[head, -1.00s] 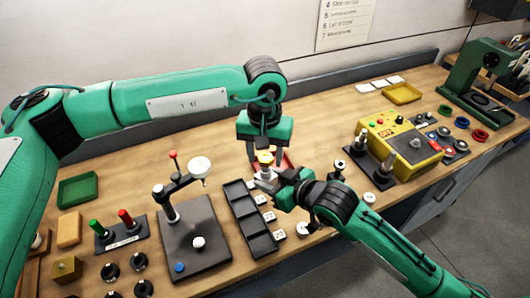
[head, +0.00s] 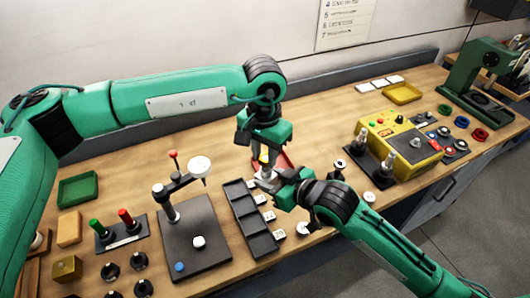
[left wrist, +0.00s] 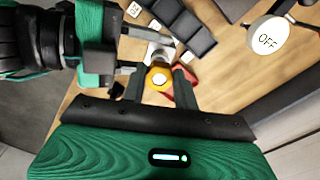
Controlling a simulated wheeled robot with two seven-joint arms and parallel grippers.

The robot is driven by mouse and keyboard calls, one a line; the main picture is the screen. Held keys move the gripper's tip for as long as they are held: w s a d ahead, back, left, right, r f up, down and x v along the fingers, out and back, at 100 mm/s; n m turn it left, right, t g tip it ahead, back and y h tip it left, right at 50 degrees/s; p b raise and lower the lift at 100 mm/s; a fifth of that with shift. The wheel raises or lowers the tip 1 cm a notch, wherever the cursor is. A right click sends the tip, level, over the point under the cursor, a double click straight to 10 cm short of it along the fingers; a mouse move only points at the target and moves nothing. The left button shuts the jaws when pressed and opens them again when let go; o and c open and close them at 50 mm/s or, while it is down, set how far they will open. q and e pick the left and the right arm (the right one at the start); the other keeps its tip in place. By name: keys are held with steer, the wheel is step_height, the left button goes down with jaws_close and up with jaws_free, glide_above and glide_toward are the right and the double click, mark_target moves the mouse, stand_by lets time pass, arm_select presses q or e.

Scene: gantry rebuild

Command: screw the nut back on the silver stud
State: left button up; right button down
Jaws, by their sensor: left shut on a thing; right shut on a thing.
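The yellow nut (head: 264,155) is between the fingers of my left gripper (head: 260,150), which points down and is shut on it. In the left wrist view the nut (left wrist: 158,78) shows a pale round middle between the two fingers. Just below the nut is a silver piece (head: 266,173), which looks like the stud. My right gripper (head: 275,182) comes in from the right and is shut on this silver piece, which also shows in the left wrist view (left wrist: 160,50). Nut and silver piece are in line and very close; I cannot tell how far the threads engage.
A red tray (head: 287,161) lies right behind the grippers. A dark compartment tray (head: 245,218) with white labels is at the front left. A grey plate (head: 196,240) with a post and a white OFF disc (head: 200,167) stands further left. A yellow control box (head: 405,145) stands right.

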arm_select(q)
steer(key=shift+s+d+m, duration=0.15)
steer(key=shift+s+m, duration=0.05)
steer(key=shift+m, duration=1.1)
steer(key=o, duration=1.8)
steer(key=shift+o, duration=0.2)
steer(key=shift+s, duration=0.1)
steer(key=n, duration=0.3)
steer(key=shift+d+n, duration=0.15)
steer(key=shift+n, duration=0.15)
steer(key=n, duration=0.3)
